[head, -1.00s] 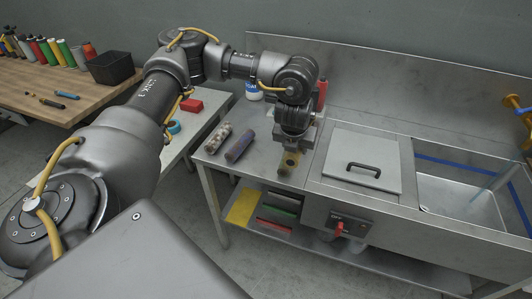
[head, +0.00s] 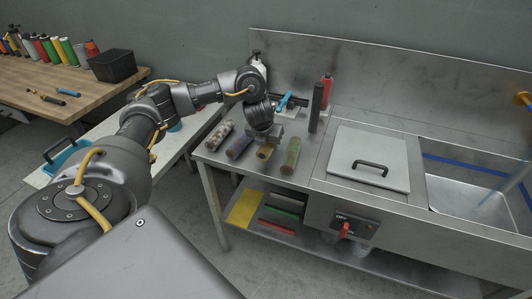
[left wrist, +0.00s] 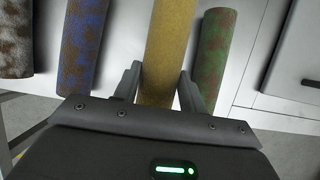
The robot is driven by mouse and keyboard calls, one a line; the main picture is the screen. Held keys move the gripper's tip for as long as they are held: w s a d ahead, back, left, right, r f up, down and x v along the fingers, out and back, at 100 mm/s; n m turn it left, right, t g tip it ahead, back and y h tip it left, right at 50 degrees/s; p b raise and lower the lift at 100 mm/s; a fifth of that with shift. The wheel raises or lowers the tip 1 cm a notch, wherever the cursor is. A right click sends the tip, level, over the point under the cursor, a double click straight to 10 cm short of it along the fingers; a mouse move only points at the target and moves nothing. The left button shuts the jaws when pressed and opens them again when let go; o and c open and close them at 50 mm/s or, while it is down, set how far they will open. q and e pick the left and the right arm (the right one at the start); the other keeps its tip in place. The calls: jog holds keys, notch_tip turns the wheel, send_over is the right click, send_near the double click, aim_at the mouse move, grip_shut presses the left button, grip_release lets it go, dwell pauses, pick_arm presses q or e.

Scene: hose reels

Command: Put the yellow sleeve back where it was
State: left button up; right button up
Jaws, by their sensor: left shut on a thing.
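The yellow sleeve (head: 264,152) is a speckled tube at the left part of the steel counter, between a purple-blue sleeve (head: 240,147) and a green-brown sleeve (head: 290,157). My left gripper (head: 265,140) is over its far part and shut on it. In the left wrist view the yellow sleeve (left wrist: 168,55) runs between the two fingers (left wrist: 160,90), with the blue sleeve (left wrist: 82,45) to its left and the green sleeve (left wrist: 213,50) to its right. I cannot tell whether the yellow sleeve touches the counter. My right gripper is not in view.
A white-brown speckled sleeve (head: 218,136) lies at the row's left end. A dark upright cylinder (head: 316,107) and a red bottle (head: 326,90) stand behind the row. A lid with a black handle (head: 371,168) and a sink (head: 465,190) are to the right.

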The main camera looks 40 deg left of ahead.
pick_arm(q)
jog(key=shift+a+f, duration=0.15)
jog(key=shift+a, duration=0.05)
jog(key=f, duration=0.1)
jog(key=f+b, duration=0.1)
jog(key=f, duration=0.1)
jog(key=shift+a+f, duration=0.2)
jog(key=shift+f, duration=0.1)
jog(key=o, duration=1)
jog(key=shift+r, duration=0.1)
